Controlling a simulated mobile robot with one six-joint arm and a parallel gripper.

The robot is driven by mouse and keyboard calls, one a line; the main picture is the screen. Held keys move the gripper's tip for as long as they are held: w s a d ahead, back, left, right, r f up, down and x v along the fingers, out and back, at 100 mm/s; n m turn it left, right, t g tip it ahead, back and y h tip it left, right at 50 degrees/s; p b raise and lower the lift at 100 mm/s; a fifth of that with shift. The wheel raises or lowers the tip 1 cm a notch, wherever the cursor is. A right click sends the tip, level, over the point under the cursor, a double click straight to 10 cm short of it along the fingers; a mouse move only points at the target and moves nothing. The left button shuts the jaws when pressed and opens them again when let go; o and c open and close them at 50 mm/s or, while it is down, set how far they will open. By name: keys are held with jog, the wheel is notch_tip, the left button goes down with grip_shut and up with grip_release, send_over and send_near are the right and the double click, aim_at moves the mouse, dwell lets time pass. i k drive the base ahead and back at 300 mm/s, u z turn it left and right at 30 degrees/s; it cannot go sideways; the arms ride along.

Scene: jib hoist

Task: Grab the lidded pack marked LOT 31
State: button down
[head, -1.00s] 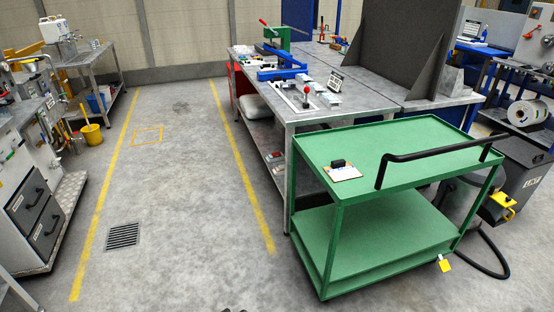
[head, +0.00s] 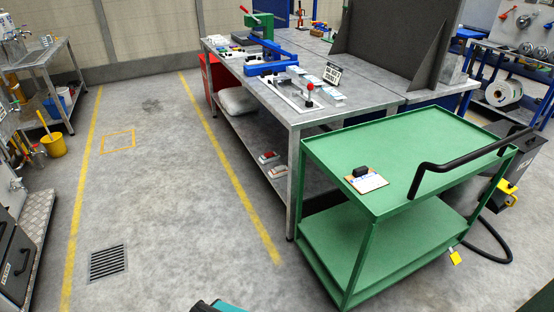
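No lettering reading LOT 31 can be made out in the head view. Several small pale packs, among them one pale block (head: 333,98), sit on the grey workbench (head: 250,92) near a red-knobbed fixture (head: 309,94). Their markings are too small to read, and I cannot tell whether they have lids. A teal and black part, probably of my arm, just enters at the bottom edge. My gripper's fingers do not show.
A green two-shelf cart (head: 400,150) with a black handle stands against the bench's near end, a clipboard (head: 366,180) on its top. A small sign (head: 332,74) stands on the bench. The floor left of the bench is clear, with yellow lines and a drain grate (head: 108,263).

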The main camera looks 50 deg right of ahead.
aim_at(268, 157)
jog(key=z, duration=0.3)
jog(key=i, duration=0.7)
jog(key=z, duration=1)
jog(key=i, duration=0.75)
jog(key=z, duration=0.45)
